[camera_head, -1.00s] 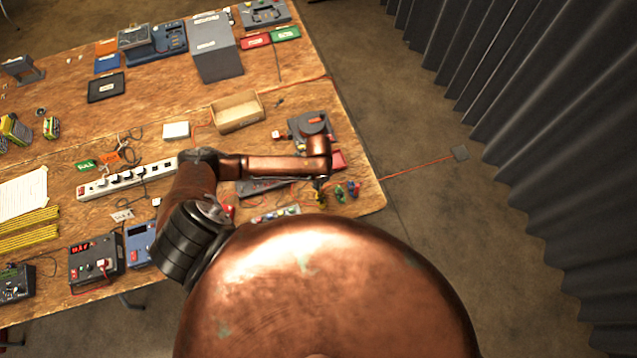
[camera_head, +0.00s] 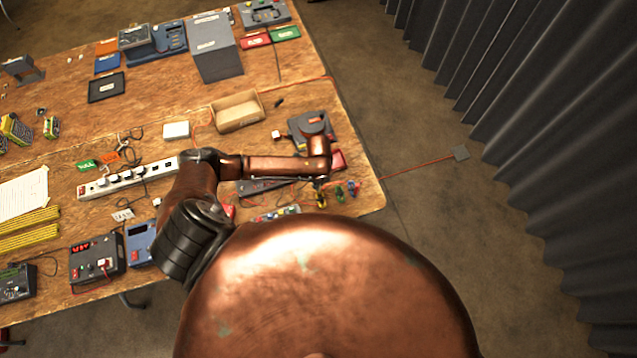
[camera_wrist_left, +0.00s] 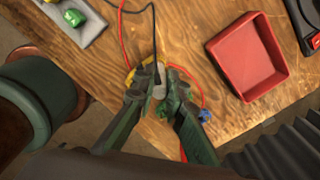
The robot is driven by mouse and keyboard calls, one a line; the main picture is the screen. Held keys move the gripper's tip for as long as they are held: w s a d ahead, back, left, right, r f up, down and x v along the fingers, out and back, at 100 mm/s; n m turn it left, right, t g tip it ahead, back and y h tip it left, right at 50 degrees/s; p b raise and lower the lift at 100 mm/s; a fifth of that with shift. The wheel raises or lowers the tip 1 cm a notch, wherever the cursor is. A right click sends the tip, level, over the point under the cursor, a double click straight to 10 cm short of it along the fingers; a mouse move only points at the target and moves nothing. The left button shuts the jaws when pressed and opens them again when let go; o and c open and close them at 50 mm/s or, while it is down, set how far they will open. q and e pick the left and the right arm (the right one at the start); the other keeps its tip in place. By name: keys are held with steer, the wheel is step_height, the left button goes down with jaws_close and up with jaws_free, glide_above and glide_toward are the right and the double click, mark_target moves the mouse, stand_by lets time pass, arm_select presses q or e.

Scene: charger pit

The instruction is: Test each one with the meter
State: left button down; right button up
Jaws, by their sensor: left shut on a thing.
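My left gripper (camera_head: 319,185) points down near the right front corner of the table. In the left wrist view, its fingers (camera_wrist_left: 158,92) are closed on a small grey piece (camera_wrist_left: 159,88) with a black cable running up from it. Its exact kind is hard to tell. Yellow (camera_head: 320,199), green (camera_head: 339,192) and blue (camera_head: 353,188) clip-like pieces lie beside the gripper. A dark unit with a red display (camera_head: 97,258) and a blue unit (camera_head: 141,242) stand at the front left; I cannot tell which is the meter. My right gripper is not in view.
A red tray (camera_wrist_left: 247,56) lies beside the gripper. A white power strip (camera_head: 128,178) and an open cardboard box (camera_head: 237,127) are to the left. A dark device (camera_head: 312,126) stands behind. A red cord (camera_head: 415,169) runs over the table's right edge. Bare wood shows around the box.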

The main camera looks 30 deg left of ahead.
arm_select(q)
steer(key=shift+f, duration=0.15)
steer(key=c, duration=1.9)
jaws_free()
steer(key=shift+o, duration=0.3)
steer(key=shift+o, duration=1.3)
step_height(320, 180, up, 8)
steer(key=p, duration=0.8)
steer(key=shift+f, duration=0.15)
steer(key=shift+f, duration=0.1)
